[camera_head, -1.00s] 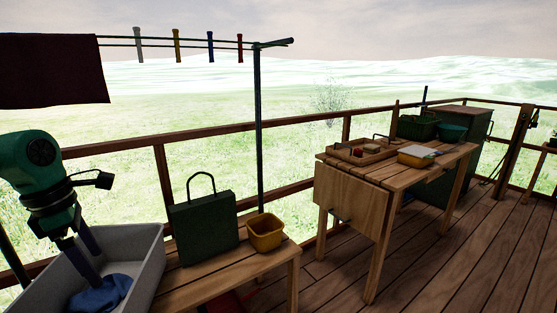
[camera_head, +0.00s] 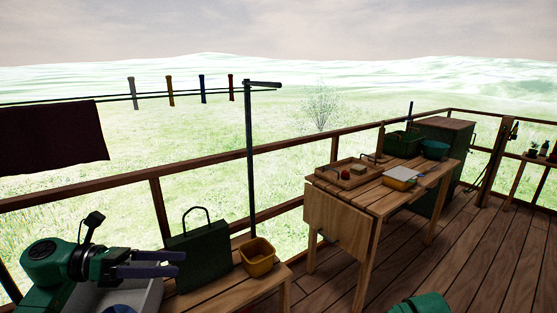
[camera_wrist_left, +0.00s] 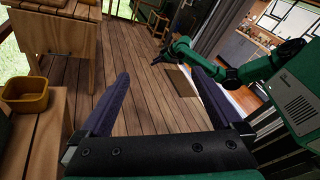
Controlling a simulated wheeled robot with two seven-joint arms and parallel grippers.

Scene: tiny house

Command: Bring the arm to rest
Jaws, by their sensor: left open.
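My left gripper (camera_head: 181,264) is at the lower left of the head view, turned sideways with its fingers pointing right, over the grey tub (camera_head: 152,293). My green right arm (camera_wrist_left: 248,70) crosses the right of the left wrist view. Its dark gripper (camera_wrist_left: 161,52) is small there, and its jaws are not clear. A bit of blue cloth (camera_head: 119,309) shows in the tub at the bottom edge.
A green case (camera_head: 203,258) and a yellow bin (camera_head: 257,257) stand on the bench just right of the left gripper. A dark cloth (camera_head: 50,140) hangs on the line above. A wooden table (camera_head: 345,238) stands further right. The deck (camera_head: 460,265) between is clear.

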